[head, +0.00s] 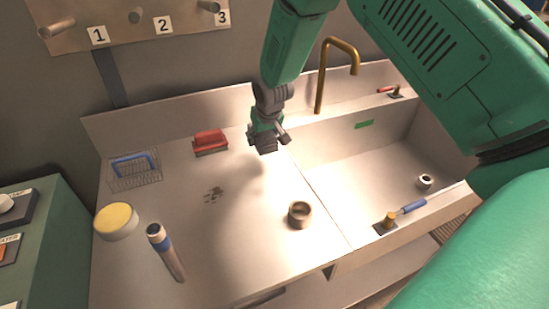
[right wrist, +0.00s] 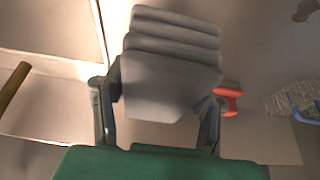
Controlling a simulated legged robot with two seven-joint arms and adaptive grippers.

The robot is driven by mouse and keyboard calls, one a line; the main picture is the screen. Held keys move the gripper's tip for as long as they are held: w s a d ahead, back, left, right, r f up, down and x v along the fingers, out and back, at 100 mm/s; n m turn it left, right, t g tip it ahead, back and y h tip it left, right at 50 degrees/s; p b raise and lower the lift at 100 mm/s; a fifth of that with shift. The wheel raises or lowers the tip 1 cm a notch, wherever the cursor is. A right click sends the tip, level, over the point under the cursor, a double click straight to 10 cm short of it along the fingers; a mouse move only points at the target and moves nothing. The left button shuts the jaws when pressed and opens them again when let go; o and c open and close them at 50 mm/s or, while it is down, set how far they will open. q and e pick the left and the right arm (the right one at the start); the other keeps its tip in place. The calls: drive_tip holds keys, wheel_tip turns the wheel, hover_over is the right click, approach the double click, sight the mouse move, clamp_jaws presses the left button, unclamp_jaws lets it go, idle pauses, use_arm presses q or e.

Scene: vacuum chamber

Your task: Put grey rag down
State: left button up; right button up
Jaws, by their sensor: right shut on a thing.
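My right gripper (head: 266,135) hangs above the steel counter (head: 235,245), near its back and left of the sink. In the right wrist view the right gripper (right wrist: 158,115) is shut on the grey rag (right wrist: 170,70), a folded, layered grey block between its two fingers. In the head view the rag is hard to tell from the dark gripper. A soft shadow lies on the counter below. My left gripper is not in view.
A red brush (head: 210,142), a wire basket (head: 134,170) with a blue item, a yellow-topped tub (head: 116,221), a blue-banded cylinder (head: 166,252) and a brown ring (head: 300,214) stand on the counter. Dark marks (head: 213,195) lie mid-counter. A brass tap (head: 322,80) rises behind the sink (head: 365,165).

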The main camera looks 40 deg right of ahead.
sight(269, 139)
drive_tip(key=f+p, duration=0.1)
drive_tip(key=f, duration=0.6)
drive_tip(key=shift+d+f, duration=0.2)
drive_tip(key=shift+w+a+f, duration=0.1)
drive_tip(key=shift+a+f, duration=0.05)
drive_tip(key=shift+f, duration=0.3)
drive_tip(key=o, duration=1.1)
drive_tip(key=shift+f, duration=0.15)
drive_tip(key=b+v, duration=0.1)
drive_tip(key=v, duration=1.1)
drive_tip(key=shift+s, duration=0.2)
